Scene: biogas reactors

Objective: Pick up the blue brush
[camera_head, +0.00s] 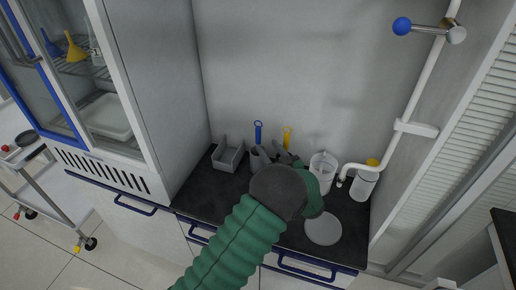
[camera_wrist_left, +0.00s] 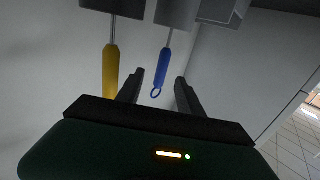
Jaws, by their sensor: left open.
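The blue brush (camera_head: 258,131) stands upright in a grey cup (camera_head: 256,162) on the dark counter, its looped handle up. In the left wrist view, which appears upside down, the blue brush (camera_wrist_left: 161,69) hangs from the top with its loop between my fingers' lines. My left gripper (camera_head: 279,156) is open, close to the brush, partly hidden behind my own dark wrist in the head view. In the left wrist view the left gripper (camera_wrist_left: 160,76) has its two fingers apart, with no clear contact on the handle. My right gripper is not in view.
A yellow-handled brush (camera_head: 288,137) stands just right of the blue one. A grey open box (camera_head: 228,154) is at left, a white beaker (camera_head: 322,168) and a yellow-capped bottle (camera_head: 366,182) at right. A round light disc (camera_head: 323,229) lies in front. A wall pipe (camera_head: 398,130) runs at right.

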